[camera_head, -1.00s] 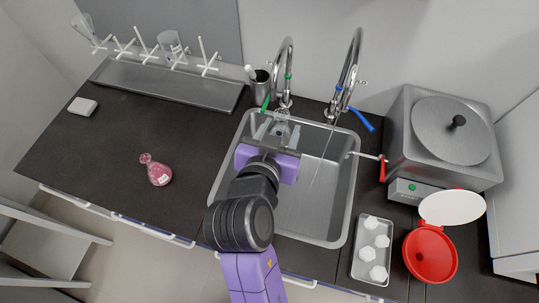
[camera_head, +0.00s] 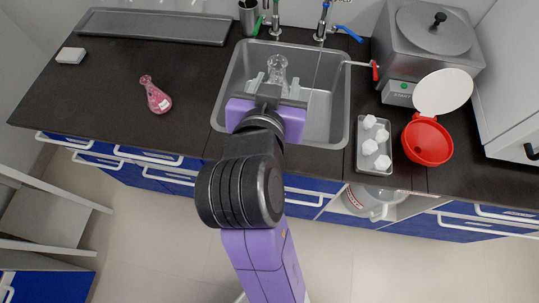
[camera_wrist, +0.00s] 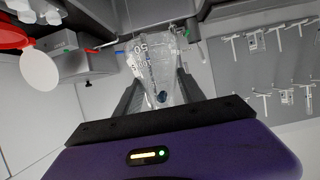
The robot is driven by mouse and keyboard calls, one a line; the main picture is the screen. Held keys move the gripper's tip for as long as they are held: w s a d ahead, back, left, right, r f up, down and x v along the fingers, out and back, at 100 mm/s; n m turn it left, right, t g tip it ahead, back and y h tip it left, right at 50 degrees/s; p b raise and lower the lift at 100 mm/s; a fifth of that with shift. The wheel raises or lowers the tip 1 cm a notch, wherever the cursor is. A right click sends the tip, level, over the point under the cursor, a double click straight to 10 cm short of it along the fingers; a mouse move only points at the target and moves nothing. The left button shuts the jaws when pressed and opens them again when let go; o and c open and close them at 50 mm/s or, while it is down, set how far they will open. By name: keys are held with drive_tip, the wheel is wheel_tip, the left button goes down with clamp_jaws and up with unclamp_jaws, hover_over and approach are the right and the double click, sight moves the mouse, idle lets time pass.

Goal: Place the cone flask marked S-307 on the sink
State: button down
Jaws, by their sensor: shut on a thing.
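A clear, empty-looking cone flask (camera_head: 278,66) is held by my gripper (camera_head: 276,84) over the back part of the steel sink (camera_head: 231,76). In the wrist view, the flask (camera_wrist: 156,70) sits between the two dark fingers, which are closed on it; part of a printed marking shows, but I cannot read it as S-307. I cannot tell whether the flask touches the sink. A second cone flask with pink liquid (camera_head: 158,101) stands on the dark counter left of the sink; its label is too small to read.
Two taps, with green (camera_head: 264,24) and blue handles, stand behind the sink. Right of it are a tray with white pieces (camera_head: 361,159), an open red container (camera_head: 428,141) and a steel bath (camera_head: 433,55). The counter (camera_head: 110,90) at left is mostly clear.

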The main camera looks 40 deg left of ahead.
drive_tip(key=shift+s+d+f+p, duration=0.1)
drive_tip(key=shift+f+p, duration=0.05)
drive_tip(key=shift+f, duration=4.95)
drive_tip(key=shift+s+d+f+p, duration=0.1)
drive_tip(key=shift+f+p, duration=0.05)
drive_tip(key=shift+f, duration=4.9)
drive_tip(key=shift+f, duration=0.1)
drive_tip(key=c, duration=0.7)
unclamp_jaws()
drive_tip(key=shift+c, duration=0.2)
drive_tip(key=shift+o, duration=0.2)
drive_tip(key=b+v, duration=0.1)
drive_tip(key=v, duration=1.1)
